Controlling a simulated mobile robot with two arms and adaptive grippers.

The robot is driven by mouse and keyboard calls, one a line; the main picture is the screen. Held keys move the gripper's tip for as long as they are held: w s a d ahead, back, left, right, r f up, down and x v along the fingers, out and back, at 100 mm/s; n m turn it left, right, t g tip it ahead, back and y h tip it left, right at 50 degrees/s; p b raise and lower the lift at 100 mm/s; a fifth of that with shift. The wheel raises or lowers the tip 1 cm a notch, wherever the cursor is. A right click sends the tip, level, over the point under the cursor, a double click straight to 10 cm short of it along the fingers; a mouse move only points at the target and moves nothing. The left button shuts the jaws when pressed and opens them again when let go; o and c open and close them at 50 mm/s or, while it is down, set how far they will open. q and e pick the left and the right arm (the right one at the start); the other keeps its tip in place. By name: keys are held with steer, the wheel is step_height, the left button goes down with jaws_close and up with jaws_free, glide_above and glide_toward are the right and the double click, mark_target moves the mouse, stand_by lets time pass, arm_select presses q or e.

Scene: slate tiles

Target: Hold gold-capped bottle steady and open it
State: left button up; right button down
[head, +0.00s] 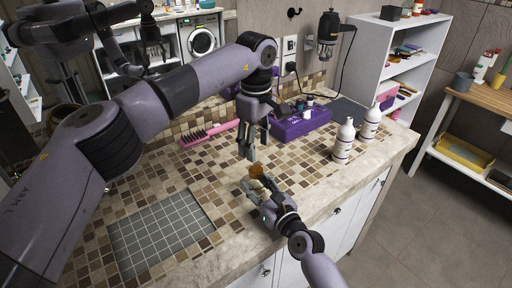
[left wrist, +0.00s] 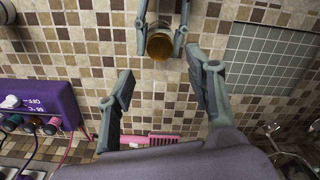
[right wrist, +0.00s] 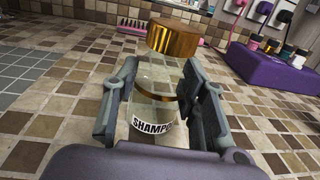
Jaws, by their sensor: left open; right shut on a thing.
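The clear bottle (right wrist: 152,108) has a gold cap (right wrist: 173,40) at its top and a SHAMPOO-type label, partly hidden. My right gripper (right wrist: 158,82) is shut on the bottle's body from both sides, near the counter's front edge. In the head view the cap (head: 257,171) shows above my right gripper (head: 262,189). My left gripper (head: 247,152) points down, open and empty, above and slightly behind the cap. In the left wrist view the cap (left wrist: 160,45) lies just beyond the gap between the left fingertips (left wrist: 160,75), apart from them.
Two white bottles (head: 344,142) stand to the right on the tiled counter. A purple box (head: 300,125) with small bottles is behind. A pink brush (head: 208,133) lies at the back, and a grey grid mat (head: 160,235) lies at the left. The tiles around the bottle are clear.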

mark_target(256, 170)
arm_select(q)
steer(key=m, duration=1.2)
steer(key=shift+f, duration=0.5)
step_height(256, 170, down, 7)
steer(key=shift+c, duration=0.6)
